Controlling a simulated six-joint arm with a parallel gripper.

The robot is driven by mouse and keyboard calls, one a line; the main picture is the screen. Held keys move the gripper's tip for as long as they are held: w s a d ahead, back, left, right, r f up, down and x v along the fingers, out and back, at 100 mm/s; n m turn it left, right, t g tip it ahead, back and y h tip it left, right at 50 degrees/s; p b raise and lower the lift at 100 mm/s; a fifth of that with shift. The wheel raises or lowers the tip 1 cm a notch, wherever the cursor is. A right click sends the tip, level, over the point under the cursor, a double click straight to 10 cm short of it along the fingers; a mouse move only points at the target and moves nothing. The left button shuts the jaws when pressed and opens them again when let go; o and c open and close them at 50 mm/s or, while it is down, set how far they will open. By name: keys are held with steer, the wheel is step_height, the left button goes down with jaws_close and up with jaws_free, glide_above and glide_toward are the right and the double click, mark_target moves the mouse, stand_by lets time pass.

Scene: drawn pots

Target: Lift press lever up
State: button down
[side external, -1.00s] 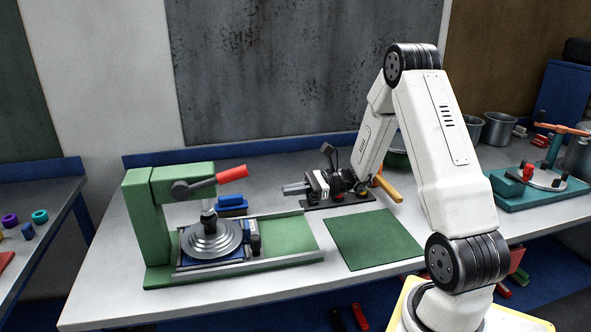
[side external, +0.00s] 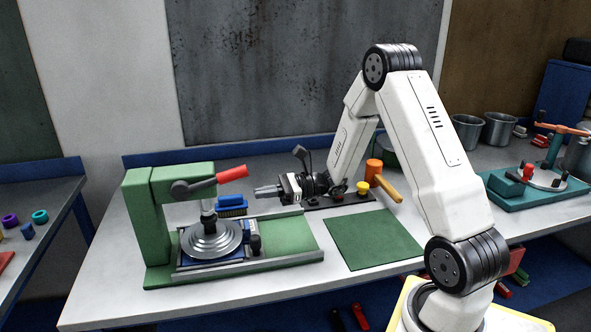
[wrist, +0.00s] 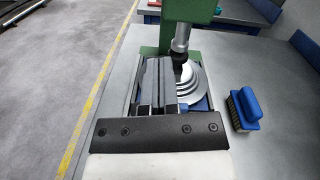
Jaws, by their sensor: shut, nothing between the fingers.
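A green press (side external: 138,220) stands on the left of the bench in the side external view. Its lever, with a red handle (side external: 232,174), points right and slightly upward from a pivot on the press head. The press ram comes down over round grey stepped discs (side external: 212,238) on a blue base. My gripper (side external: 258,192) is shut and empty. It points left, to the right of the ram and below the red handle, apart from the handle in the picture. In the wrist view my gripper's fingers (wrist: 156,82) are together, pointing toward the press column (wrist: 188,12). The lever handle is not clear there.
A blue brush (side external: 232,206) lies behind the press, and also shows in the wrist view (wrist: 245,108). A green mat (side external: 372,240) lies to the right of the press. A mallet with an orange head (side external: 374,172) and a yellow handle lies behind the mat.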

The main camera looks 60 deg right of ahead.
mark_target(213, 181)
steer(key=shift+w+a+r, duration=0.35)
steer(key=shift+a+r, duration=0.2)
steer(key=shift+r, duration=0.1)
steer(key=shift+w+a+r, duration=0.4)
steer(key=shift+a+r, duration=0.2)
steer(key=shift+r, duration=0.05)
steer(key=shift+w+a+r, duration=0.35)
steer(key=shift+a+r, duration=0.2)
steer(key=shift+r, duration=0.1)
steer(key=shift+r, duration=0.1)
steer(key=shift+r+h, duration=0.25)
steer(key=shift+h, duration=0.05)
